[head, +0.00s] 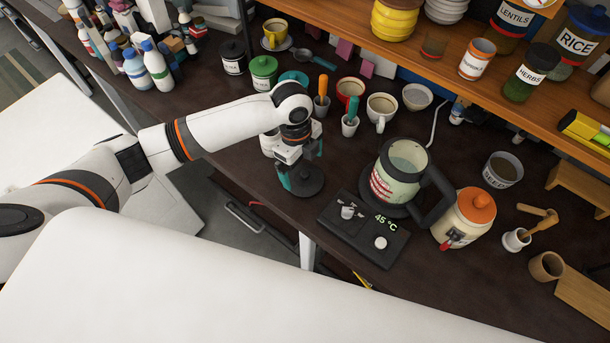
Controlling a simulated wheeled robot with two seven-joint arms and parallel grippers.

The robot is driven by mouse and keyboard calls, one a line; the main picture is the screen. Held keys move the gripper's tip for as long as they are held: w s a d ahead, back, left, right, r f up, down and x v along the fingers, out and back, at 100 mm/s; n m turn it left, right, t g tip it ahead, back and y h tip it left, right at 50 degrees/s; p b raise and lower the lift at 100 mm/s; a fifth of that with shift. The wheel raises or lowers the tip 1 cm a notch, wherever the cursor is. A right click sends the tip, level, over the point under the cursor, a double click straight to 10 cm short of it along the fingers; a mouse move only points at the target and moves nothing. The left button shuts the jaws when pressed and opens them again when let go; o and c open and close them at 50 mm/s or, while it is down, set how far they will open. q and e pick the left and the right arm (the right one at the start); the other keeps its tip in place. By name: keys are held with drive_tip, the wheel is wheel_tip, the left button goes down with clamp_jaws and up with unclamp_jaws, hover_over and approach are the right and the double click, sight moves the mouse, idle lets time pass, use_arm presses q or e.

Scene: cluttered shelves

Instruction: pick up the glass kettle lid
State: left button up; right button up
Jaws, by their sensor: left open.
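The kettle lid (309,188) looks like a dark round disc lying flat on the dark table, left of the kettle. My left gripper (300,166) points down over it, open, with its teal fingers on either side of the lid's middle. The gripper hides the lid's centre, and I cannot tell whether the fingers touch it. The glass kettle (396,182) stands with its top open and a black handle on its right, behind a black control base (363,228) reading 45 °C. My right gripper is not in view.
An orange-lidded jar (464,222) stands right of the kettle. Mugs (381,112), small pots with teal and orange handles (350,124) and a green-lidded jar (264,72) stand behind the gripper. A wooden shelf (440,62) with jars overhangs the back. The table's front edge is close to the lid.

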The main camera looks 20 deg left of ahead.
sight(304, 173)
use_arm(q)
drive_tip(key=f, duration=0.2)
drive_tip(key=f+p, duration=0.1)
drive_tip(key=shift+d+f, duration=0.25)
drive_tip(key=shift+f, duration=0.45)
drive_tip(key=shift+c, duration=0.3)
drive_tip(key=c, duration=0.7)
drive_tip(key=shift+r, duration=0.1)
wheel_tip(304, 173, up, 10)
drive_tip(key=shift+f+b, duration=0.1)
drive_tip(key=shift+b, duration=0.75)
